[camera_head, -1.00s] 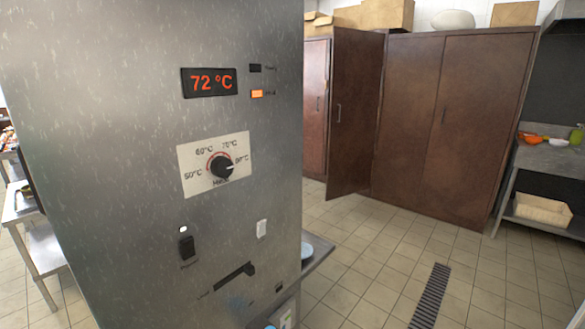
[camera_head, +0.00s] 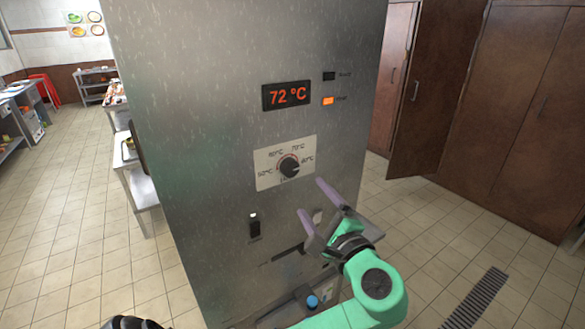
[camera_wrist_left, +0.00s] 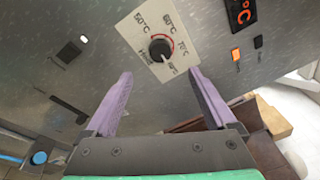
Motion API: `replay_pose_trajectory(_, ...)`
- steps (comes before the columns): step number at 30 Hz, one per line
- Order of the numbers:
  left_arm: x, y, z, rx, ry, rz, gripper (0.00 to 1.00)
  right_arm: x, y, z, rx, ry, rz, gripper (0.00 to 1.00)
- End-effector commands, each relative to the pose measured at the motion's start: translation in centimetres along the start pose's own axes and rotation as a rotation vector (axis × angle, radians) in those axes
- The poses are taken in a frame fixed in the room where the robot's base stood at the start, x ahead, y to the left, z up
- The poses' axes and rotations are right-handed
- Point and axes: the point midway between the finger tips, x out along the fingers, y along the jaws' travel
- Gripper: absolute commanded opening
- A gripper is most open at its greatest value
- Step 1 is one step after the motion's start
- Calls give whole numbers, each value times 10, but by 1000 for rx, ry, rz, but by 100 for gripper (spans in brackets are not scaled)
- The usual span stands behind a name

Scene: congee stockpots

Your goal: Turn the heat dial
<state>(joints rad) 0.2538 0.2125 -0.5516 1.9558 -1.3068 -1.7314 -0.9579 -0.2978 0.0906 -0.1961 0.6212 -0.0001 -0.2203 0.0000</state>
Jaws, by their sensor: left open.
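The heat dial (camera_head: 289,168) is a black round knob with a red arc, on a white plate (camera_head: 264,179) marked from 50°C to 80°C on the steel machine front. It also shows in the left wrist view (camera_wrist_left: 160,49). A display (camera_head: 286,95) above it reads 72 °C. My left gripper (camera_head: 310,196) has two purple fingers, spread apart and empty. It is just below and right of the dial in the head view. In the left wrist view the dial lies beyond and between the fingertips (camera_wrist_left: 161,73), apart from them.
The steel machine (camera_head: 200,150) fills the middle. An orange indicator (camera_head: 328,100) is lit beside the display. A black switch (camera_head: 254,229) and a slot sit lower on the panel. Brown cabinets (camera_head: 520,110) stand at right. Tiled floor (camera_head: 60,220) is open at left.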

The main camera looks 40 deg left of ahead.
Motion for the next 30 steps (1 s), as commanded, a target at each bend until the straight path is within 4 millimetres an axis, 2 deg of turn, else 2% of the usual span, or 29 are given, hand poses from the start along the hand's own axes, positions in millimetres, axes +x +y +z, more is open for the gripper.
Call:
replay_pose_trajectory(9,85,-4,2,5,-2,-1,90,-32,-10,-4,4,3,-15,50)
replay_pose_trajectory(12,107,-3,2,5,-1,1,90,-39,-13,-5,3,3,-19,50)
replay_pose_trajectory(17,126,0,-1,1,3,1,90,-43,-13,-4,2,1,-19,50)
replay_pose_trajectory(24,128,1,-2,0,4,2,90,-42,-10,-4,0,0,-16,50)
replay_pose_trajectory(25,128,1,-2,0,4,2,86,-42,-10,-4,0,-1,-15,50)
replay_pose_trajectory(26,128,1,-2,0,4,2,74,-42,-9,-3,0,-1,-14,50)
replay_pose_trajectory(30,128,1,-2,0,4,2,21,-42,-7,-3,-1,-2,-12,50)
